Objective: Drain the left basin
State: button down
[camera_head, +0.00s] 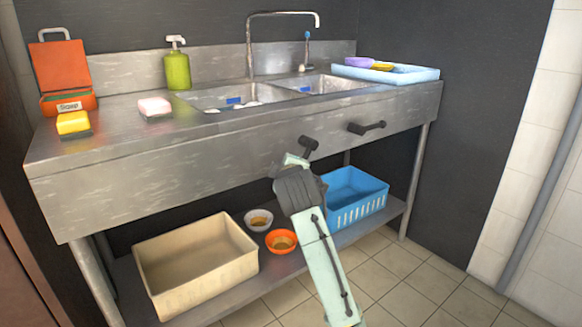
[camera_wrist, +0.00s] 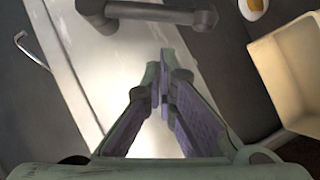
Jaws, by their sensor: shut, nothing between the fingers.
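The left basin (camera_head: 215,97) is set in the steel counter, with a small blue item and pale patches inside; its water level is unclear. Two dark lever handles are on the counter's front panel. The left handle (camera_head: 308,143) is close to my gripper (camera_head: 294,161), which partly covers it. The right handle (camera_head: 367,128) lies nearly level. In the wrist view, a dark handle (camera_wrist: 150,14) crosses the top, beyond my fingertips (camera_wrist: 164,88). The fingers look shut, with nothing held, and appear apart from the handle.
The right basin (camera_head: 330,84) and faucet (camera_head: 284,14) are above. The lower shelf holds a beige bin (camera_head: 195,265), a blue basket (camera_head: 355,200), a white bowl (camera_head: 259,217) and an orange bowl (camera_head: 281,241). Tiled floor (camera_head: 400,270) is clear at right.

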jog(key=v, duration=1)
jog(key=shift+r, duration=0.4)
jog(key=shift+d, duration=0.1)
